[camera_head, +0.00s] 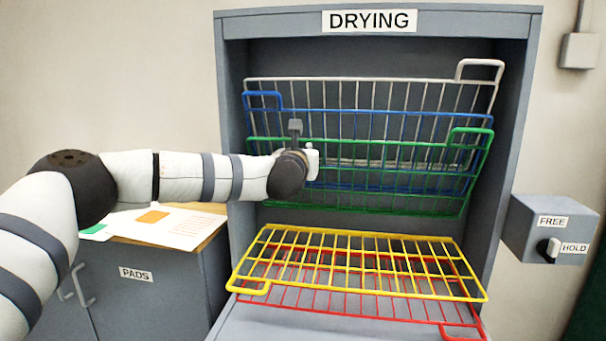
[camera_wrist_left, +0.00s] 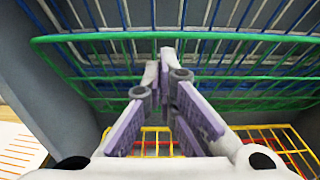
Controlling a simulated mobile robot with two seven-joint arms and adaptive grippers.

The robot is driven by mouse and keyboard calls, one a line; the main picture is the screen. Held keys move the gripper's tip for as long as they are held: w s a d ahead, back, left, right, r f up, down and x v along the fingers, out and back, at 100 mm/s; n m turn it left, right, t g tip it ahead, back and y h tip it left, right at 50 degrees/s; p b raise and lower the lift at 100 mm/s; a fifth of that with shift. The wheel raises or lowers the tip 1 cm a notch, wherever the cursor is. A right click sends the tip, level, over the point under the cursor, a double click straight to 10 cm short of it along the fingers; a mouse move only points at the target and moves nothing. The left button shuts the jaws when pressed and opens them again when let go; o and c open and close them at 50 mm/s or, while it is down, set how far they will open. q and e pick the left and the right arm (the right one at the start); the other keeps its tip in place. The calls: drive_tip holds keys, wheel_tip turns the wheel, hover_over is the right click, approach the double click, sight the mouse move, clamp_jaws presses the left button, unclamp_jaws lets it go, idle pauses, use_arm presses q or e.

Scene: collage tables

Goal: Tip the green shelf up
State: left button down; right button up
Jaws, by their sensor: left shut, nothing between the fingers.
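The green shelf (camera_head: 372,142) is a wire rack in the grey drying cabinet. It is tilted steeply up, in front of the blue and white racks, with its handle loop (camera_head: 470,134) at the upper right. My left gripper (camera_head: 312,162) is in front of its left half, partly hidden by my own wrist. In the left wrist view, the shut, empty fingers (camera_wrist_left: 163,62) point at the green shelf (camera_wrist_left: 240,37), with the tips close to its rod. I cannot tell whether they touch. My right gripper is not in view.
The blue rack (camera_head: 262,95) and white rack (camera_head: 480,68) are also tilted up. The yellow rack (camera_head: 470,296) and red rack (camera_head: 462,337) lie low below. A switch box (camera_head: 528,222) labelled FREE and HOLD is on the right. A pads cabinet (camera_head: 140,300) stands left.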

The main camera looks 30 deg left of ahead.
use_arm(q)
drive_tip(key=shift+w+a+r, duration=0.2)
drive_tip(key=shift+w+r, duration=0.25)
drive_tip(key=shift+w, duration=0.1)
drive_tip(key=shift+w+a+r, duration=0.15)
drive_tip(key=shift+w+r, duration=0.3)
drive_tip(key=shift+w, duration=0.05)
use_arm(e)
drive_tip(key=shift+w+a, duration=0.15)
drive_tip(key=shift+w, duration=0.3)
